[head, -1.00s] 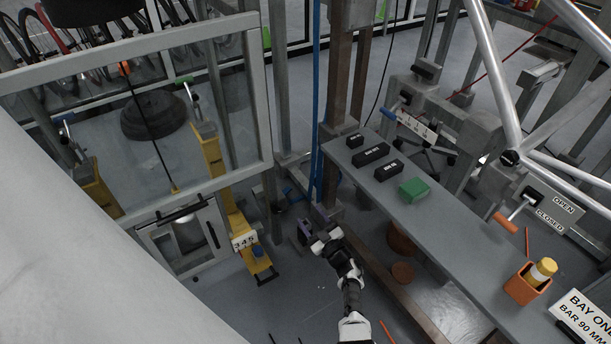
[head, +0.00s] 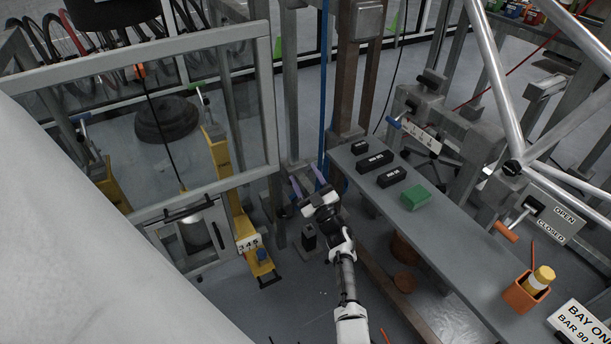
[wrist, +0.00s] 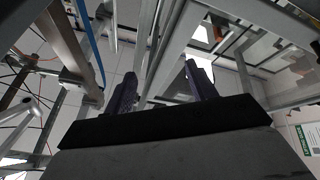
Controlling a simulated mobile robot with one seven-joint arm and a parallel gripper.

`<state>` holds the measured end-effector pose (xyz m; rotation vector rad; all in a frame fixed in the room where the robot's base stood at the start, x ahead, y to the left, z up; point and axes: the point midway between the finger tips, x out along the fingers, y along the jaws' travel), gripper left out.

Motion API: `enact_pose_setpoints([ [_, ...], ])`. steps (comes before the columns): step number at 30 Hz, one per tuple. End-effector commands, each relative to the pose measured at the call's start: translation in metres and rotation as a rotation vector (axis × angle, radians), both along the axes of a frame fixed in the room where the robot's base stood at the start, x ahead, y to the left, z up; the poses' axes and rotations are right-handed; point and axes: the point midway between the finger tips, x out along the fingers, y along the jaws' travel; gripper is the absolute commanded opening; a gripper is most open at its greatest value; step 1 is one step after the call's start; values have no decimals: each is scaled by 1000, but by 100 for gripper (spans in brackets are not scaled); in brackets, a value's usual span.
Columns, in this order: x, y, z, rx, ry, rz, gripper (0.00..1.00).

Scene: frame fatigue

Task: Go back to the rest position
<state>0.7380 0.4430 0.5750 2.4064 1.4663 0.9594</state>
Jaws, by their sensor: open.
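My gripper (head: 307,182) is up between the glazed frame and the grey bench, beside a blue vertical strap (head: 324,100). Its two purplish fingers are spread apart and nothing shows between them. In the wrist view the fingers (wrist: 163,88) point up past beams and frames, with clear space between them. A small dark block (head: 309,237) stands below my gripper, apart from it; what it rests on is hard to make out.
The grey bench (head: 455,235) at the right carries black blocks (head: 391,176), a green block (head: 415,198) and an orange holder (head: 522,294). The glazed frame (head: 268,100) stands left, with a yellow post (head: 222,165) behind it. A brown column (head: 345,80) stands behind my gripper.

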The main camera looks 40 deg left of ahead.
Motion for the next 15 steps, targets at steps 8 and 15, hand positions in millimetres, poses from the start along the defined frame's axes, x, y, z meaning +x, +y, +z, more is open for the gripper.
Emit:
enact_pose_setpoints([
  [8, -2, 5, 15, 18, -13, -1, 56],
  [15, -2, 4, 15, 18, -13, -1, 56],
])
